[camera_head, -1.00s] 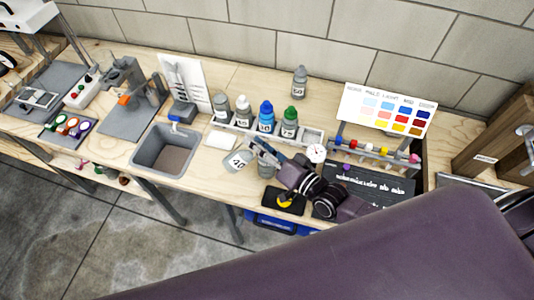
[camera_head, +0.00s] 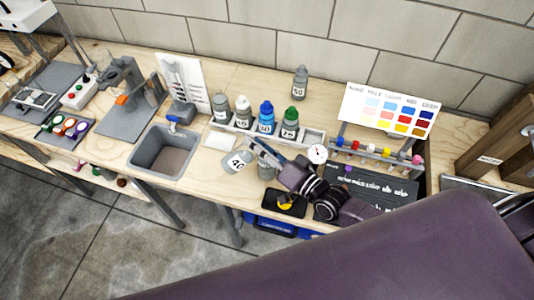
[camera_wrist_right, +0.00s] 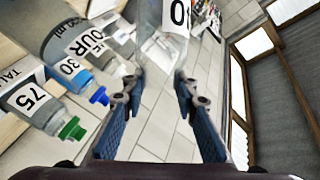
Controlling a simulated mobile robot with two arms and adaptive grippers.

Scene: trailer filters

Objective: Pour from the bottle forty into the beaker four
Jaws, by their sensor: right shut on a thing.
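My right gripper (camera_head: 255,152) is shut on the bottle forty (camera_head: 237,161), a clear bottle with a white 40 label, held tilted above the bench. The bottle (camera_wrist_right: 171,18) also shows between the fingers in the right wrist view (camera_wrist_right: 160,100), with only the 0 of its label visible. The beaker four (camera_head: 267,170) stands just below the gripper, partly hidden by it. In the right wrist view the beaker (camera_wrist_right: 45,22) is large at upper left, its label partly readable as "OUR". I cannot tell whether liquid is flowing. My left gripper is not in view.
A rack behind holds several bottles, including a blue-capped one (camera_head: 266,117) and a green-capped one (camera_head: 290,122). A dial (camera_head: 317,154) is right of the gripper. Bottle 50 (camera_head: 300,82) stands behind.

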